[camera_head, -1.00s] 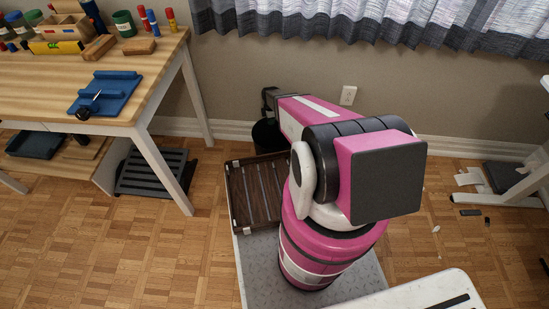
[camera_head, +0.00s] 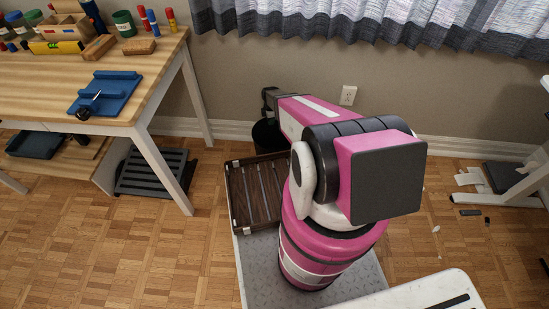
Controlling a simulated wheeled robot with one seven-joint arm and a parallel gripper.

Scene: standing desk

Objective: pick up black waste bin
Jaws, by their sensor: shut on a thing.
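The black waste bin (camera_head: 266,137) stands near the wall, beyond the dark slatted tray, and only its upper left part shows. My pink arm hides the rest of it. My gripper (camera_head: 268,112) is at the end of the arm, directly above the bin and at its rim. It is shut on the bin. The fingertips are small and dark against the dark bin. I cannot tell whether the bin touches the floor.
A dark slatted tray (camera_head: 256,190) lies in front of the bin. A wooden workbench (camera_head: 150,75) with tools stands at the left, with a grey slatted rack (camera_head: 153,172) below it. A white desk leg (camera_head: 522,178) is at the right. The wall is close behind the bin.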

